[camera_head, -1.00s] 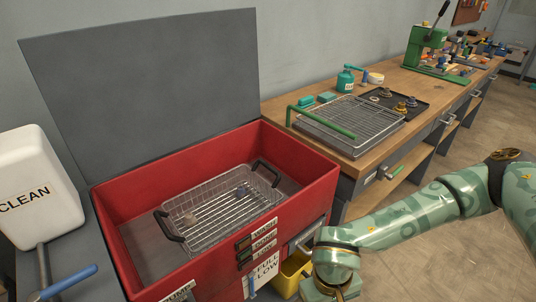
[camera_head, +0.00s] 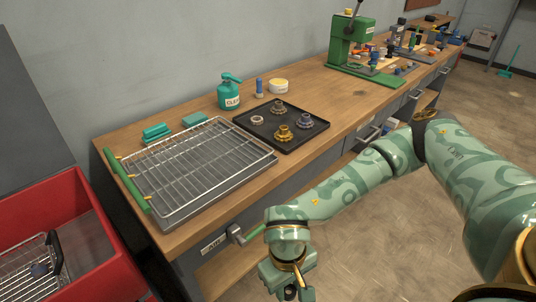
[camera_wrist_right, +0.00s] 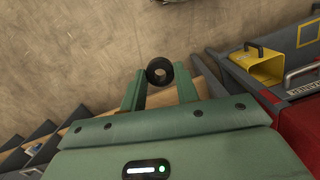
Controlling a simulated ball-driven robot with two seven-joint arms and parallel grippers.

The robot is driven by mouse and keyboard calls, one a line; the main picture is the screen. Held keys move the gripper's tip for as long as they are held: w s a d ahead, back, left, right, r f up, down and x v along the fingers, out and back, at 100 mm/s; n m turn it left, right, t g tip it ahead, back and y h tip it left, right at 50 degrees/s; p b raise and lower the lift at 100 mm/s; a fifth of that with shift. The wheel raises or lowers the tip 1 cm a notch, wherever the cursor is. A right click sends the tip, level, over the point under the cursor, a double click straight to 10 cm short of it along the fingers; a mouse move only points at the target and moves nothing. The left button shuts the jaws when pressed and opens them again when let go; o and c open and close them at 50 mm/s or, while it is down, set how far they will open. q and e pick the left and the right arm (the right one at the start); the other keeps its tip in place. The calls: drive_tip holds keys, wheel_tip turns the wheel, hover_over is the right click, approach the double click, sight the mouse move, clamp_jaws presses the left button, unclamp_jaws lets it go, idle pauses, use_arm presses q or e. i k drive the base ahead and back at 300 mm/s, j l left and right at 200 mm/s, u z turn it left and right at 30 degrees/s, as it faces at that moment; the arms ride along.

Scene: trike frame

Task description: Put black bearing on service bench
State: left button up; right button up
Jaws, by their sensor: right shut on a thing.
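A small black bearing (camera_wrist_right: 159,71) is held between the fingertips of my right gripper (camera_wrist_right: 160,84) in the right wrist view, its hole facing the camera. In the head view my right gripper (camera_head: 289,291) is low at the bottom edge, in front of the service bench (camera_head: 335,107) and below its top. The bearing shows there only as a small dark ring between the fingers. The bench has a wooden top. My left gripper is not in view.
A wire rack (camera_head: 195,170) with a green handle covers the bench's near end. Beside it a black tray (camera_head: 285,146) holds several metal parts. A teal can (camera_head: 230,92) stands behind. The red washer (camera_head: 75,200) is at left. Bare wood lies right of the tray.

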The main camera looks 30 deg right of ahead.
sight(341, 99)
drive_tip(key=l+u, duration=0.45)
drive_tip(key=l, duration=3.05)
drive_tip(key=i+l, duration=0.05)
